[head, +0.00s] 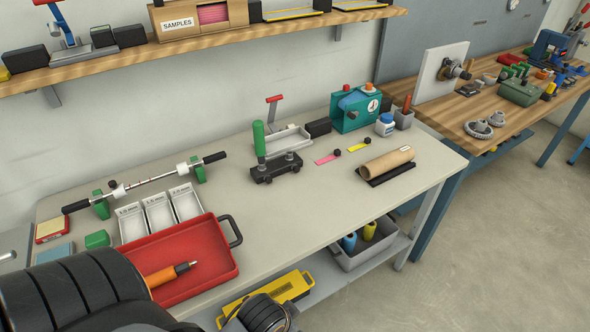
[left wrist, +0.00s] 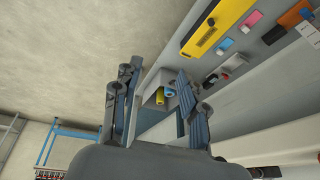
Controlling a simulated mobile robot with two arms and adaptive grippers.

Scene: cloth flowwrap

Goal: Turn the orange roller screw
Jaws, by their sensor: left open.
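A teal machine (head: 356,108) stands at the back right of the grey bench, with a white dial on its face. An orange knob (head: 369,87) sits on its top and a red one beside it; the orange one looks like the roller screw, though it is too small to be sure. My left gripper (left wrist: 157,80) shows in the left wrist view with its fingers apart and nothing between them, away from the teal machine. In the head view its fingers cannot be made out.
A red tray (head: 222,270) holds an orange-handled tool (head: 168,274). A grey bin (head: 372,255) and yellow case (head: 270,298) are below. The front right bench top is clear.

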